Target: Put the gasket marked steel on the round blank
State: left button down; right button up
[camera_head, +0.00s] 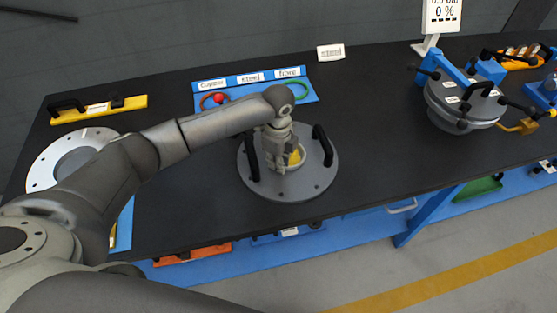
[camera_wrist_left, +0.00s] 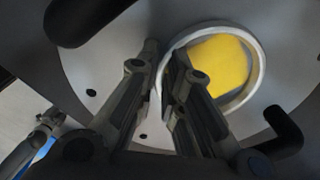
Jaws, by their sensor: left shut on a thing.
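The round blank (camera_head: 258,185) is a grey flanged disc with two black handles, lying on the dark bench. The steel gasket, a pale ring (camera_wrist_left: 263,72), is at the middle of the blank, around a yellow patch (camera_wrist_left: 220,68). My left gripper (camera_head: 280,158) points down over the blank. In the left wrist view its fingers (camera_wrist_left: 163,58) are shut on the ring's left rim. I cannot tell whether the ring touches the blank. My right gripper is not in view.
A blue rack (camera_head: 258,99) labelled copper, steel and fibre stands behind, with a copper-coloured ring (camera_head: 205,104) and a green ring (camera_head: 303,88). A sign reading steel (camera_head: 330,52) stands behind it. A grey lidded vessel (camera_head: 460,112) is at right, another flanged disc (camera_head: 48,160) at left.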

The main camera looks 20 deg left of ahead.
pick_arm(q)
jog(key=shift+f, duration=0.1)
jog(key=c, duration=1.5)
grip_release()
jog(key=shift+c, duration=0.2)
notch_tip(320, 180, up, 12)
jog(key=b, duration=0.1)
jog(key=shift+s, duration=0.1)
